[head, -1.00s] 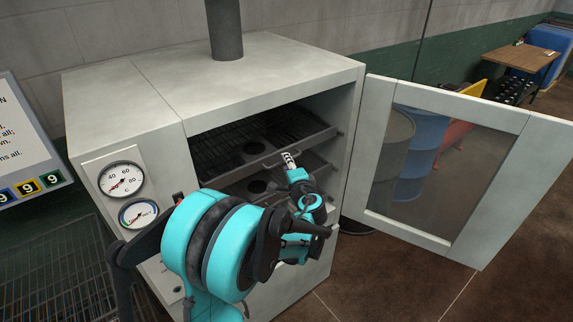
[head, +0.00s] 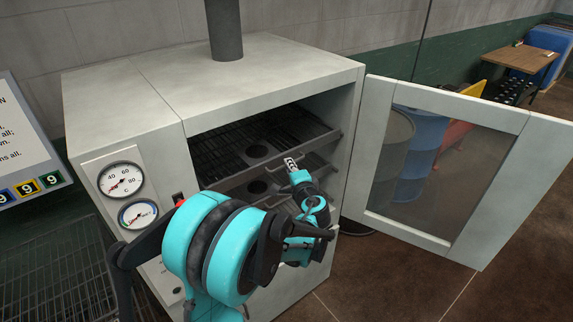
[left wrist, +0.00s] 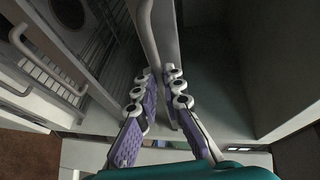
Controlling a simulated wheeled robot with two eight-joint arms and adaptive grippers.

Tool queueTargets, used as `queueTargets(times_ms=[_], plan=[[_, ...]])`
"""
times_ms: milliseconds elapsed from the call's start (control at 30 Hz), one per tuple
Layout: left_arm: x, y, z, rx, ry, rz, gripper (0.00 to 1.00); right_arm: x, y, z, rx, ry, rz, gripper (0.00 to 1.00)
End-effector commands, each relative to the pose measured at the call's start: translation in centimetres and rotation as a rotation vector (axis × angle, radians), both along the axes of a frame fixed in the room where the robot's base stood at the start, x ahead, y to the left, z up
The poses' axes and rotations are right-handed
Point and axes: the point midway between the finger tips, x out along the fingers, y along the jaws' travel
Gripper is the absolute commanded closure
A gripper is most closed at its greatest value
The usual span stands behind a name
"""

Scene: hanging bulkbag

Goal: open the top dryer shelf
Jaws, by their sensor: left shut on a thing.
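The dryer is a pale cabinet (head: 225,85) with its door (head: 365,225) swung open to the right. Inside, the dark perforated top shelf (head: 225,143) sits slightly forward, above a lower shelf (head: 240,186). My left gripper (head: 291,164) is at the front of the top shelf, shut on its handle. In the left wrist view the purple-padded fingers (left wrist: 160,98) are on either side of the grey handle bar (left wrist: 145,25). The fingers partly cover the grip point. My right gripper is not in view.
Two dial gauges (head: 122,180) are on the dryer's front left. A wire rack (head: 55,265) stands at the lower left, beside a sign (head: 25,150). The open door bounds the right side. Bare floor (head: 400,285) lies in front of the door.

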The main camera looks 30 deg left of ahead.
Motion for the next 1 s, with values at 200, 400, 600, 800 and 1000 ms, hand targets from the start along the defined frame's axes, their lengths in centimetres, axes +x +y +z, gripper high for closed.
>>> queueTargets(times_ms=[200,400,600,800,1000], plan=[[-2.1,-5.4,-0.1,-0.002,0.000,-0.008,1.00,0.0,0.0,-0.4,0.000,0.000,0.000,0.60],[-4.7,-11.7,-0.2,-0.001,0.000,-0.009,1.00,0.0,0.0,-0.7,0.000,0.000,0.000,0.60],[-7.1,-17.5,-0.1,-0.001,0.001,-0.007,1.00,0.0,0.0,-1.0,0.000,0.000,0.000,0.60],[-9.0,-21.7,-0.1,-0.002,0.001,-0.004,1.00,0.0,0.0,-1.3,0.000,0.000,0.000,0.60],[-10.0,-24.2,-0.1,-0.002,0.000,-0.002,1.00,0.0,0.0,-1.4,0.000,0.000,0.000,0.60]])
